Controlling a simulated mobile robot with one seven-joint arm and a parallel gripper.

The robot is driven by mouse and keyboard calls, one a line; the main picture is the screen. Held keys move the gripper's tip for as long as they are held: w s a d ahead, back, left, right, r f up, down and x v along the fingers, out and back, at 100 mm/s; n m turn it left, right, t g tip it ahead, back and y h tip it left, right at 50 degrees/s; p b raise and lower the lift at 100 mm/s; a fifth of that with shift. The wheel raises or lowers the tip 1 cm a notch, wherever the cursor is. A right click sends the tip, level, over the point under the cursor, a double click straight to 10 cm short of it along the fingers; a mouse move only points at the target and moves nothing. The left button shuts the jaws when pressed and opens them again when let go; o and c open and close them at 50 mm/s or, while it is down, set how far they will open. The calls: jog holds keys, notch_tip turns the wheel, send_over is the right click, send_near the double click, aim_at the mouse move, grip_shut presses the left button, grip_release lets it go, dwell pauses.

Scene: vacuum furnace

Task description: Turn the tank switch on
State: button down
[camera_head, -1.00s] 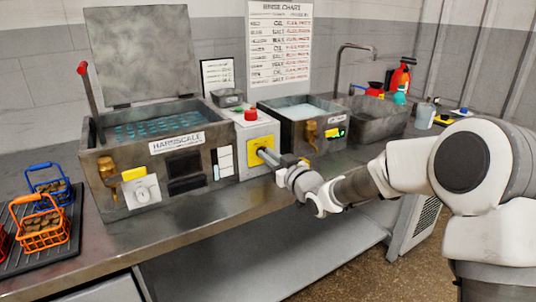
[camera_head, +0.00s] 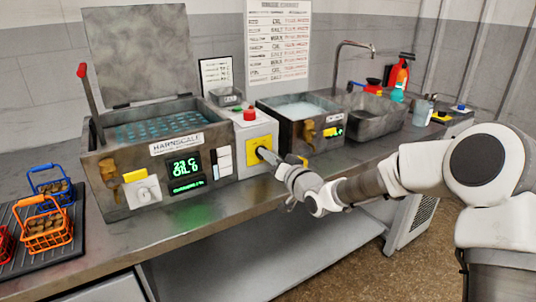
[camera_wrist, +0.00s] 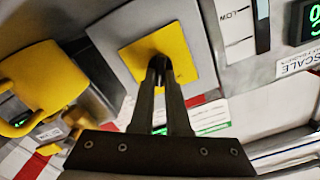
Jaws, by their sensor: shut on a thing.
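The tank switch (camera_wrist: 164,74) is a small dark knob on a yellow plate (camera_head: 252,144), set in the front of a grey box between the two tanks. My gripper (camera_head: 265,153) reaches it from the right. In the wrist view my gripper (camera_wrist: 160,66) has its two fingers closed on the knob, hiding most of it. The exact angle of the knob is hard to tell.
A red button (camera_head: 249,114) tops the grey box. The right tank (camera_head: 293,134) has a small green display. A sink (camera_head: 372,122) lies beyond it. Orange (camera_head: 46,234) and blue baskets (camera_head: 48,180) stand on a rack at left. The counter front is clear.

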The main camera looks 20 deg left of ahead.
dwell(0.4)
jog(key=c, duration=0.9)
grip_release()
jog(key=p+v, duration=0.2)
jog(key=v, duration=1.5)
jog(key=shift+d, duration=0.25)
jog(key=shift+s, duration=0.1)
